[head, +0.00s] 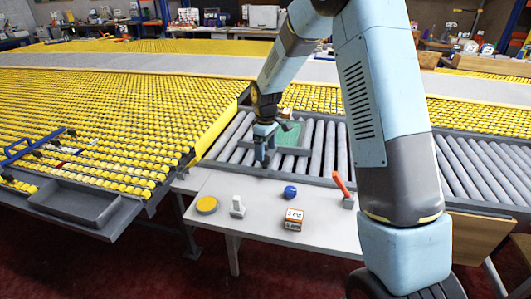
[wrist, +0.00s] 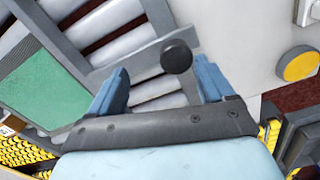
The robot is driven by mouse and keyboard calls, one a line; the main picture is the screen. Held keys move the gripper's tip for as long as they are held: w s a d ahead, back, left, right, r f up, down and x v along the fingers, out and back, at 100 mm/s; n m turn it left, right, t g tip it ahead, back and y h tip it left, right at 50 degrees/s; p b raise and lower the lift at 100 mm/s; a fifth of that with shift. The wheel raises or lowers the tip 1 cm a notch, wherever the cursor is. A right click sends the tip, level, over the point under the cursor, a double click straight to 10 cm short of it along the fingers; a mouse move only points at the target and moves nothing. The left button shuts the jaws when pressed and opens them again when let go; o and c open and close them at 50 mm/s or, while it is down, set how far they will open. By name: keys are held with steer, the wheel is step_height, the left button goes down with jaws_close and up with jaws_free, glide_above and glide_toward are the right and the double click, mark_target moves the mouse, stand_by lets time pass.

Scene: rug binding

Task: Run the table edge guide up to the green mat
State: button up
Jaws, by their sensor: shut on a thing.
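The green mat (head: 289,134) lies on the grey rollers in the head view. It also shows at the left of the wrist view (wrist: 45,88), with a grey bar along its side. The table edge guide (wrist: 130,62) appears to be the grey bar crossing the rollers, with a dark round knob (wrist: 178,57) on a grey stem. My gripper (head: 264,163) points down at the near side of the rollers, close to the mat's near left. Its blue fingers (wrist: 160,90) are on either side of the knob's stem, shut on it. The exact contact is partly hidden.
The white table in front holds a yellow disc (head: 206,205), a white block-like item (head: 237,207), a blue ball (head: 290,192), a small labelled box (head: 292,220) and an orange-handled tool (head: 341,184). Yellow roller beds (head: 90,110) lie to the left. My arm hides part of the right.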

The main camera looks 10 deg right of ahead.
step_height(320, 180, up, 12)
steer(key=shift+r, duration=0.15)
stand_by(1.7)
steer(key=shift+d, duration=0.1)
step_height(320, 180, up, 14)
stand_by(0.8)
steer(key=shift+w, duration=0.1)
